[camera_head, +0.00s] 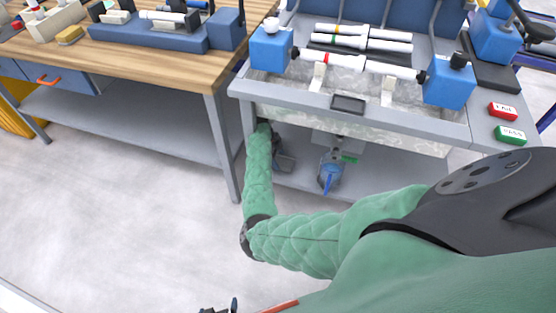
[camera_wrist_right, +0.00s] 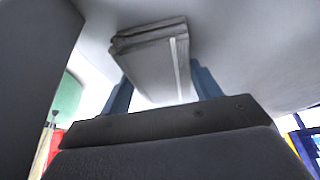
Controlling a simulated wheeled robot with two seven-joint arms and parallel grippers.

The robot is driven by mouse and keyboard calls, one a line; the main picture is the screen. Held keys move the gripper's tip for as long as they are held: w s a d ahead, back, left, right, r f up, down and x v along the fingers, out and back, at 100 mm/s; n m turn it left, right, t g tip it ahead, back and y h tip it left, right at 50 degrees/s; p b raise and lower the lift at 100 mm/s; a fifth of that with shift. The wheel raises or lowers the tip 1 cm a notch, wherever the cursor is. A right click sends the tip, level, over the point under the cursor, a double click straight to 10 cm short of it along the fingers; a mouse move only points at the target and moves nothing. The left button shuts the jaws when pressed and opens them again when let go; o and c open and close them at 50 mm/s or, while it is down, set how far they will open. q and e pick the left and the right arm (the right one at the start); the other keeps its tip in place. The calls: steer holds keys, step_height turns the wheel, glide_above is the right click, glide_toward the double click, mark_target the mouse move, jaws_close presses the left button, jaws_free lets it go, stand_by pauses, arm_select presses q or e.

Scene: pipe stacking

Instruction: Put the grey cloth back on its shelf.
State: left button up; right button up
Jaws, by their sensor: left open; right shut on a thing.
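The grey cloth (camera_wrist_right: 152,62) is a folded, layered block with a pale stripe, seen in the right wrist view. It sits between the two blue fingers of my right gripper (camera_wrist_right: 163,78), which is shut on it. In the head view my right gripper (camera_head: 284,158) is low under the wet bench, just above its grey lower shelf (camera_head: 300,179); the cloth cannot be made out there. A plain grey surface lies close behind the cloth in the wrist view; whether they touch, I cannot tell. My left gripper (camera_head: 219,308) is open and barely shows at the bottom edge.
A blue-and-clear container (camera_head: 330,174) stands on the lower shelf, right of my right gripper. The bench leg (camera_head: 224,145) is close on the left. Above is the bench trough (camera_head: 345,105) with white pipes and blue blocks. A wooden workbench (camera_head: 170,62) stands left. Floor in front is clear.

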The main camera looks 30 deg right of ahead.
mark_target(279, 159)
arm_select(q)
steer(key=shift+f, duration=0.1)
arm_select(e)
steer(key=shift+f, duration=0.15)
arm_select(q)
steer(key=shift+s, duration=0.1)
arm_select(e)
steer(key=o, duration=1)
steer(key=shift+c, duration=0.2)
